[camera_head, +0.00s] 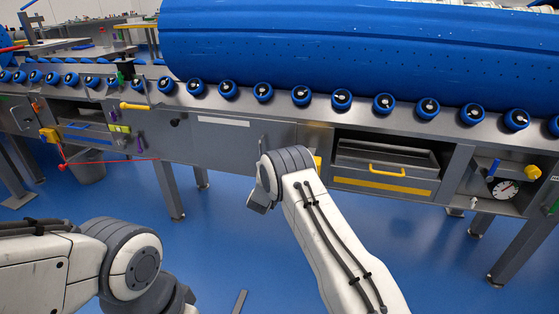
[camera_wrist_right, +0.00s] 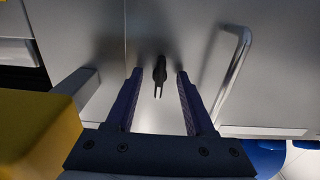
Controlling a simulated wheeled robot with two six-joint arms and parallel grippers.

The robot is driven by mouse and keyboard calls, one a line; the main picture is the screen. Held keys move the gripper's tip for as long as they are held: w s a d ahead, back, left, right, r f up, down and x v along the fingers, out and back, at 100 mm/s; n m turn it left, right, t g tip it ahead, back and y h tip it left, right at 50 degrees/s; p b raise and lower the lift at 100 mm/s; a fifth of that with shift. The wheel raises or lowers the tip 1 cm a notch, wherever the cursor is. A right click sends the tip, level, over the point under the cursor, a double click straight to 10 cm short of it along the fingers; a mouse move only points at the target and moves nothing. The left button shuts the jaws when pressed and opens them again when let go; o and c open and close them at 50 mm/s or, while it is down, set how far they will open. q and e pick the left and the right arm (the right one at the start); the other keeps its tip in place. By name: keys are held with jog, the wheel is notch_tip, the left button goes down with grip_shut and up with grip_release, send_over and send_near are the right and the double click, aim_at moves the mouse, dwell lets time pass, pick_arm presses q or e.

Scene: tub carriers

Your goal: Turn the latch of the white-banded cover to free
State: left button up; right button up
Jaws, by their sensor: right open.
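The cover with the white band (camera_head: 222,121) is a grey panel in the front of the long bench. In the right wrist view its white band (camera_wrist_right: 262,132) shows at lower right, with a bent metal handle (camera_wrist_right: 238,70) above it. A small black latch (camera_wrist_right: 160,72) stands on the grey face. My right gripper (camera_wrist_right: 157,74) is open, with one finger on each side of the latch and a gap visible on both sides. In the head view my right wrist hides the latch. My left arm shows at lower left; its gripper is not visible.
A yellow block (camera_wrist_right: 38,132) is close beside my right gripper. A drawer with a yellow handle (camera_head: 386,171) is right of the cover, and a dial gauge (camera_head: 505,189) is farther right. A big blue tub (camera_head: 360,50) lies on rollers above.

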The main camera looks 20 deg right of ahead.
jog(key=p+v, duration=0.3)
jog(key=v, duration=0.7)
jog(key=shift+a, duration=0.15)
